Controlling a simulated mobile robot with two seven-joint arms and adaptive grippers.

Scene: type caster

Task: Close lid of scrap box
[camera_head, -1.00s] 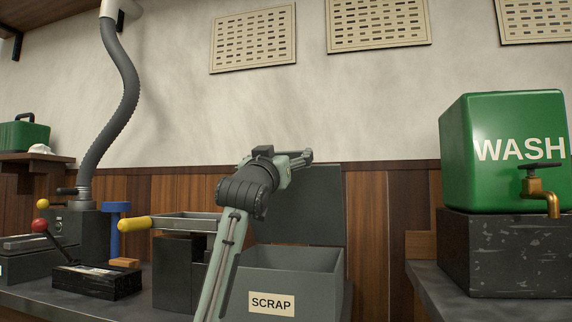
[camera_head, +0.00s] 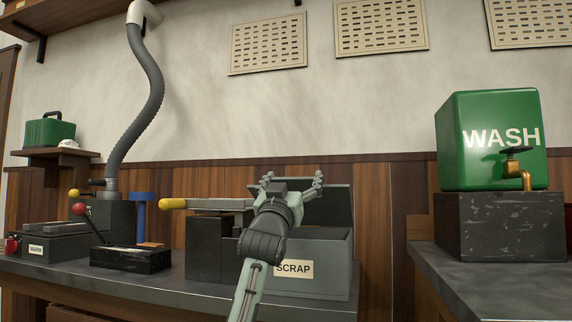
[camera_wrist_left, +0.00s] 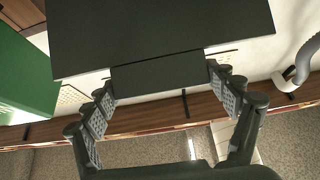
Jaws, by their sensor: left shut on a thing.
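The scrap box (camera_head: 325,252) is an open-topped grey bin labelled SCRAP on the workbench. Its dark grey lid (camera_head: 335,205) is raised at the back of the box. My left gripper (camera_head: 293,180) is at the lid, above the box, and its arm hides part of the box front. In the left wrist view, the lid (camera_wrist_left: 160,35) is a large dark panel with a narrower tab (camera_wrist_left: 157,76) at its edge. The tab sits between the two fingers, which are shut on it. The lid's exact tilt is hard to tell. My right gripper is out of view.
A dark block with a yellow-tipped handle (camera_head: 173,203) stands left of the box. A lever device (camera_head: 130,258), blue post (camera_head: 140,215) and ribbed hose (camera_head: 140,105) are further left. A green WASH tank (camera_head: 490,140) stands on a black block at right.

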